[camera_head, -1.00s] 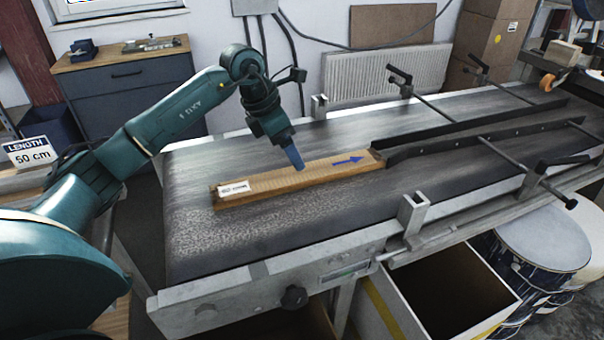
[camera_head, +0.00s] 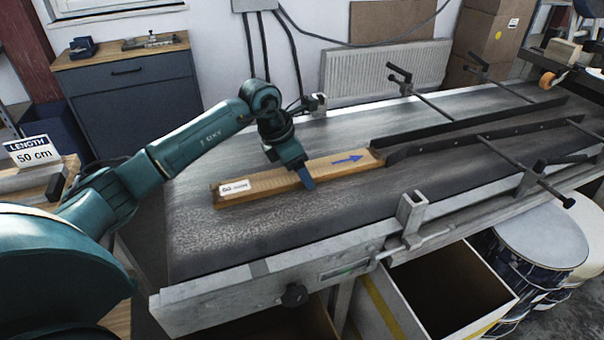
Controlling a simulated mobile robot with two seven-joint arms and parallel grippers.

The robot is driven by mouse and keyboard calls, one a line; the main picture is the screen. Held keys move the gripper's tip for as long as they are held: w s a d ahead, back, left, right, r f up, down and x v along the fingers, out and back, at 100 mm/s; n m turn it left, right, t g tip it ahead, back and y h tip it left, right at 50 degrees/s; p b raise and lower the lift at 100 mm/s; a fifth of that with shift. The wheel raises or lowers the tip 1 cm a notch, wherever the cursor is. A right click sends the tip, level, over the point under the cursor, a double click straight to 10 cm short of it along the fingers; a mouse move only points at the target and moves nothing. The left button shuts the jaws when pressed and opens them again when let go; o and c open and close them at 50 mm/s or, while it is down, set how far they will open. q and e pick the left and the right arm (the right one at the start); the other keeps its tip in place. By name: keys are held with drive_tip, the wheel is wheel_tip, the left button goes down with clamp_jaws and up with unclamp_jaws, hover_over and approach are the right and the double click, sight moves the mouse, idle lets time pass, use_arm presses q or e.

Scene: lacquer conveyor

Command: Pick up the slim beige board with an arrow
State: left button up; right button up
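The slim beige board (camera_head: 332,164) lies flat on the dark conveyor belt. A blue arrow is printed near its right end and a white label near its left end. The board's right end is at the mouth of the black guide rails. My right gripper is not in view.
Black guide rails (camera_head: 480,137) on clamp rods run along the belt to the right. An open box (camera_head: 447,290) and drums (camera_head: 545,240) stand below the near edge. The belt in front of the board is clear.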

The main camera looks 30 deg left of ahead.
use_arm(q)
drive_tip(key=shift+r, duration=0.1)
drive_tip(key=c, duration=1)
